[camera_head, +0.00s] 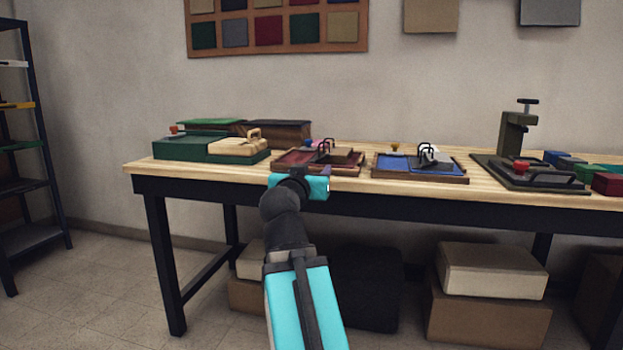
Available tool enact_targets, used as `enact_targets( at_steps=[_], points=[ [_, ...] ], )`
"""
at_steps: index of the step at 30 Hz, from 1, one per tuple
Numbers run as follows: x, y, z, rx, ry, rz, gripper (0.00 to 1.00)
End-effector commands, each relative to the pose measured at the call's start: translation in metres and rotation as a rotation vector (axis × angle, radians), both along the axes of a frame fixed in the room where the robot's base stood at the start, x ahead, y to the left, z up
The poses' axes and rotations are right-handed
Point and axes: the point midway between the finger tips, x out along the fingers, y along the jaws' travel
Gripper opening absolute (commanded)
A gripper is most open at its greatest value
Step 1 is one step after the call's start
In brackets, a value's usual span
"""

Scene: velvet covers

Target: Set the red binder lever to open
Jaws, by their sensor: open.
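The red binder (290,156) is a low red-lined wooden tray on the workbench, left of the middle. Small parts stand on it: a black looped handle, a blue knob (309,143) and a pinkish-red piece (322,146). Which of these is the lever, and how it is set, I cannot tell at this size. My gripper (325,171) is open at the bench's front edge, in front of the red binder. It overlaps the binder's front in the picture. Its fingers are small and dark, partly hidden behind my wrist, and I see nothing between them.
A green binder (180,149) with a tan block stands to the left. A blue binder (395,163) stands to the right. A dark press (517,135) and a red knob (521,166) are further right. Boxes (492,270) sit under the workbench (230,176). Shelves (30,190) stand far left.

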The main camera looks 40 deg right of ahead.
Motion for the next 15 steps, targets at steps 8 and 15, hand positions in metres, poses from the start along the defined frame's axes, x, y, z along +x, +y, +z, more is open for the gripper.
enact_targets(
  at_steps=[8, 15],
  points=[
    [-0.0045, 0.0080, -0.0015, 0.001, -0.001, 0.002, 0.49],
    [-0.0050, 0.0084, -0.0002, 0.001, 0.000, 0.001, 0.49]
  ],
)
